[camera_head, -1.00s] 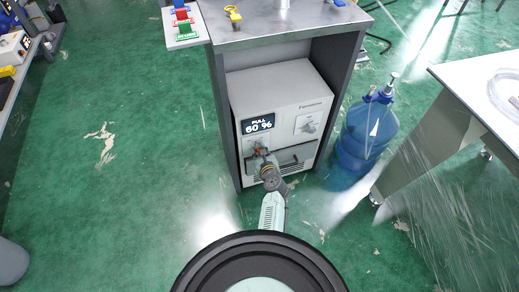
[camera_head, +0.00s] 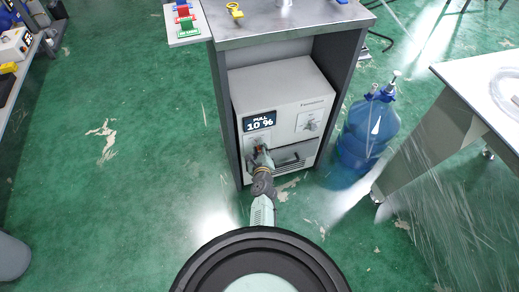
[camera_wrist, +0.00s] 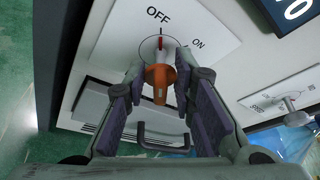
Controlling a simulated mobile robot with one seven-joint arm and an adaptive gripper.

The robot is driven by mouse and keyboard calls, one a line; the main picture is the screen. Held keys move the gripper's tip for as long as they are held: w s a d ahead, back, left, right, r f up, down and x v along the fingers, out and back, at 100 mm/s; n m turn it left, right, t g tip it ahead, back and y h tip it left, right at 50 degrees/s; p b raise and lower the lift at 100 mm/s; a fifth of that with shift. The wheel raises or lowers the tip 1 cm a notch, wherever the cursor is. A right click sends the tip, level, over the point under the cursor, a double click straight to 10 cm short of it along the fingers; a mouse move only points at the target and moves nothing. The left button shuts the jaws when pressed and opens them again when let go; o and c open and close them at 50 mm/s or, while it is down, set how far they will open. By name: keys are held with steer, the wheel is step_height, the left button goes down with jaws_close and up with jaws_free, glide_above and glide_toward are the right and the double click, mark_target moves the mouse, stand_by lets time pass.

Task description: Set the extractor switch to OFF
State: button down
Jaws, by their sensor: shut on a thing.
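The extractor (camera_head: 290,95) is a pale box inside a grey cabinet. Its dark display (camera_head: 259,121) reads "PULL 10 %". The extractor switch (camera_wrist: 160,80) is an orange knob on a white plate, with "OFF" printed above it and "ON" to the upper right. The knob stands nearly upright in the wrist view, its red tip towards "OFF". My gripper (camera_wrist: 161,68) is shut on the knob, one finger on each side. In the head view my gripper (camera_head: 261,155) is at the box front below the display and hides most of the switch.
A second knob (camera_wrist: 288,105) on a plate marked "SPEED" lies to the right. A dark handle (camera_wrist: 160,143) is below the switch. The cabinet's side walls (camera_head: 343,95) flank the box. A blue water bottle (camera_head: 366,135) and a white table (camera_head: 470,75) stand right. The green floor at left is open.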

steer(key=c, duration=1.7)
jaws_free()
steer(key=shift+s, duration=0.1)
steer(key=v, duration=0.7)
steer(key=shift+s+d+r, duration=0.1)
steer(key=shift+s, duration=0.1)
